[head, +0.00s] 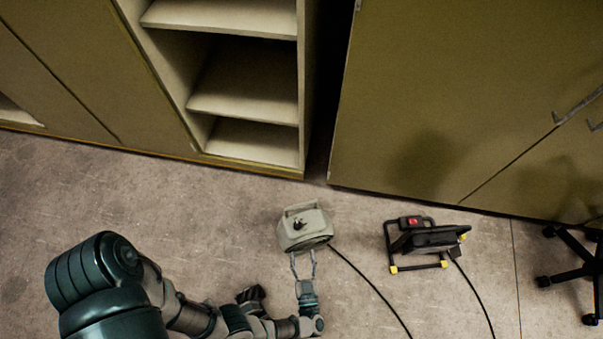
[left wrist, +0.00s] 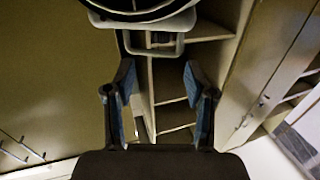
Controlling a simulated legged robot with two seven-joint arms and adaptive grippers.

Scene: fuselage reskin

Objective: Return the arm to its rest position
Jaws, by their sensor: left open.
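My left arm (head: 110,285) reaches in from the lower left of the head view. Its gripper (head: 303,256) is open, with the two fingers spread and pointing up the picture at a beige box-like device (head: 302,225). The fingertips appear at the device's lower edge; I cannot tell whether they touch it. In the left wrist view the gripper (left wrist: 158,70) shows its two blue-lined fingers apart with nothing between them. The beige device (left wrist: 160,24), with a round dark rim, shows beyond the fingertips at the top. My right gripper is not in view.
A black work light (head: 430,238) on a stand is right of the device. Dark cables (head: 372,288) run over the floor. An open shelf unit (head: 245,80) and olive cabinets (head: 440,100) line the back. A wheeled chair base (head: 575,265) is at far right.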

